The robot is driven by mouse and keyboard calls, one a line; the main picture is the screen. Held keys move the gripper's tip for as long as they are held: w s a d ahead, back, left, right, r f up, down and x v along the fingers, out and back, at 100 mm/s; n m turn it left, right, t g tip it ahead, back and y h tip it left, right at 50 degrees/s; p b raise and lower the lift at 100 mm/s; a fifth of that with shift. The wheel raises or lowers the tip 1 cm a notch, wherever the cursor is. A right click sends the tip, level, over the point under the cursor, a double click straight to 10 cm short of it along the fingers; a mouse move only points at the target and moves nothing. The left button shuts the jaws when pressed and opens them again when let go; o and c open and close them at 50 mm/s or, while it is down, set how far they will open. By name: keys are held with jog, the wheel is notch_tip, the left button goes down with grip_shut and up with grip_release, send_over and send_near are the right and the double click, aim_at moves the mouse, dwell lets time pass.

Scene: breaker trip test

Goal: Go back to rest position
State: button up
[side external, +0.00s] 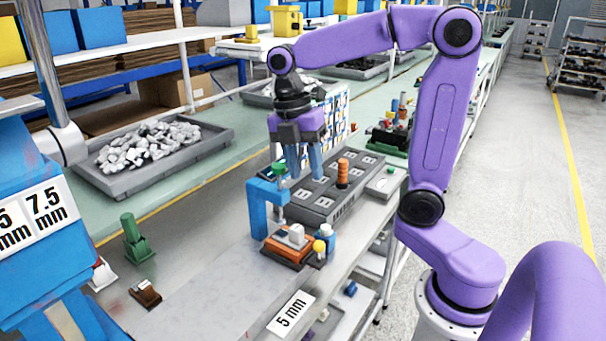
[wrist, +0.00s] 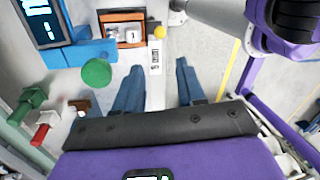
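My gripper (side external: 304,172) has two blue fingers and points down above the bench, close to the blue test bracket (side external: 256,208) with its green knob (side external: 279,168). In the wrist view my gripper (wrist: 159,66) has its fingers well apart, with nothing between them. The orange fixture (side external: 274,249) holds a pale grey breaker (side external: 296,234) beside the bracket. The fixture also shows in the wrist view (wrist: 108,31), beyond the fingertips, with the green knob (wrist: 96,72) left of the left finger. The fingers appear clear of the bracket.
A dark grey socketed tray (side external: 322,205) with an orange ribbed post (side external: 342,173) lies just beside my gripper. A yellow ball (side external: 319,246) stands by the fixture. A tray of grey parts (side external: 150,165) sits at the left. The bench front is mostly clear around a "5 mm" label (side external: 290,313).

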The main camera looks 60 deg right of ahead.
jog(key=s+a+f+m+t, duration=0.1)
jog(key=s+a+f+m, duration=0.1)
jog(key=s, duration=0.6)
jog(key=s+a+f+m+t, duration=0.1)
jog(key=s+a+f+m, duration=0.1)
jog(key=s+f+m, duration=0.3)
jog(key=s+f, duration=0.1)
jog(key=s, duration=0.3)
jog(key=shift+f+m+y, duration=0.3)
jog(key=shift+f+y, duration=0.05)
jog(key=shift+y, duration=0.05)
